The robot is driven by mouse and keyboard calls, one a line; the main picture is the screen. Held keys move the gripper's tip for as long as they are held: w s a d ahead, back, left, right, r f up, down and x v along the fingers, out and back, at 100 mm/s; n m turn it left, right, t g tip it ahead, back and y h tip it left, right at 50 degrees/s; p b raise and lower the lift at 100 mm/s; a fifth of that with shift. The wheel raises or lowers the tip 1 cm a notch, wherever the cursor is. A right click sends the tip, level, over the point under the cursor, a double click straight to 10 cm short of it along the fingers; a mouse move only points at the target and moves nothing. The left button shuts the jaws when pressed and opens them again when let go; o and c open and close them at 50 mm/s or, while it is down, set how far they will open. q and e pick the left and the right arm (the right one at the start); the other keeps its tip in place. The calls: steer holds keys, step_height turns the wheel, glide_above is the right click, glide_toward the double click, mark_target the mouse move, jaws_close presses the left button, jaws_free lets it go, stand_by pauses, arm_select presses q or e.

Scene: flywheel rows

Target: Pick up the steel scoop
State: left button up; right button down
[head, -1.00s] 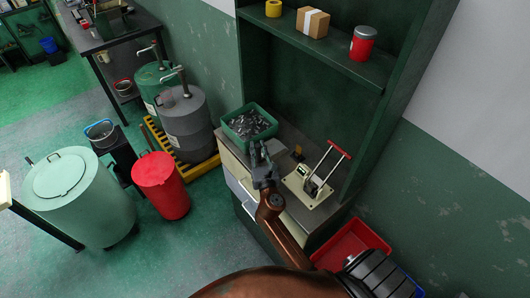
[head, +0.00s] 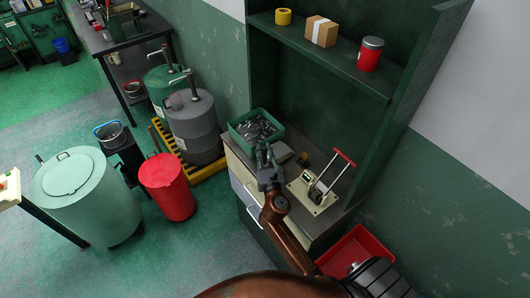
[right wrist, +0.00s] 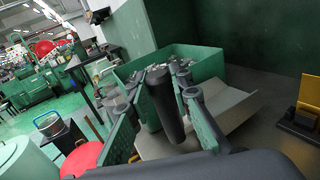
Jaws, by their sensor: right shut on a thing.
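The steel scoop shows in the right wrist view as a dark round handle (right wrist: 166,106) with a pale grey pan (right wrist: 222,110) beyond it. My right gripper (right wrist: 160,100) is shut on the handle, one green-sided finger on each side. In the head view this gripper (head: 266,158) is over the cabinet top, at the near side of the green bin. The grey pan (head: 282,152) shows just right of its fingertips. The handle is mostly hidden there by the fingers. I cannot tell whether the pan touches the cabinet top. My left gripper is not in view.
The green bin (head: 235,139) of metal parts stands close behind the gripper. A cream press with a red handle (head: 344,157) stands to the right. A shelf (head: 335,62) hangs above. A red crate (head: 375,240) lies below right. Drums (head: 193,125) stand left.

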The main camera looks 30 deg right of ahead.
steer(key=s+a+r+p, duration=0.3)
steer(key=s+a+r, duration=0.6)
steer(key=a+r, duration=0.1)
steer(key=shift+a+r+p, duration=0.3)
steer(key=shift+r, duration=0.3)
steer(key=shift+s, duration=0.1)
steer(key=c, duration=2.3)
jaws_free()
jaws_close()
